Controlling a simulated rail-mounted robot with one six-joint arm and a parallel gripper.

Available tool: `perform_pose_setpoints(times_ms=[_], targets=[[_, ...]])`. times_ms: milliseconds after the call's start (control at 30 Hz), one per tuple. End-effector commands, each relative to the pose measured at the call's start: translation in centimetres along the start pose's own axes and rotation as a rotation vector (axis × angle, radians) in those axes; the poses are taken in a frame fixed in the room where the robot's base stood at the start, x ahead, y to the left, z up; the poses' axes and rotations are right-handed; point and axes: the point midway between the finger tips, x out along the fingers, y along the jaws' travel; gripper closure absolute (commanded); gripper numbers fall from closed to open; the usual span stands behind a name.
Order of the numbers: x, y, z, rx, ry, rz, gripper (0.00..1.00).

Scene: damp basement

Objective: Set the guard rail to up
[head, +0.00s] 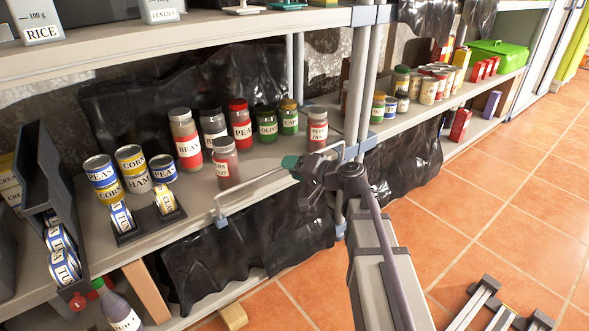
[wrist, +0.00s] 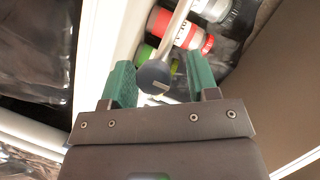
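The guard rail (head: 262,182) is a thin pale bar along the front of the middle shelf. In the head view its left end bends down to a blue-grey bracket (head: 222,220) at the shelf edge, and its long bar shows above that edge. My gripper (head: 291,162) is at the bar's right half, in front of the shelf. In the wrist view my gripper (wrist: 160,82) has its green fingers apart. A dark round knob (wrist: 153,77) on a pale bar (wrist: 180,22) shows between them, with a gap on the right. I cannot tell whether they touch.
Jars stand behind the rail; the nearest is a red-brown jar (head: 225,162), with another jar (head: 317,128) near the post. Cans (head: 133,168) stand at left. A grey post (head: 362,75) rises right of my gripper. The tiled floor (head: 480,200) is mostly clear.

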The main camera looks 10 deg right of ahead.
Motion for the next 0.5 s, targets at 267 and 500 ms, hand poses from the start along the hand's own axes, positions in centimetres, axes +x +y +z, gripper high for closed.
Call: perform_pose_setpoints(times_ms=[267, 500], targets=[[-0.2, 0.0, 0.1, -0.001, -0.001, 0.001, 0.43], [-4.7, -0.2, 0.0, 0.001, 0.002, 0.003, 0.43]])
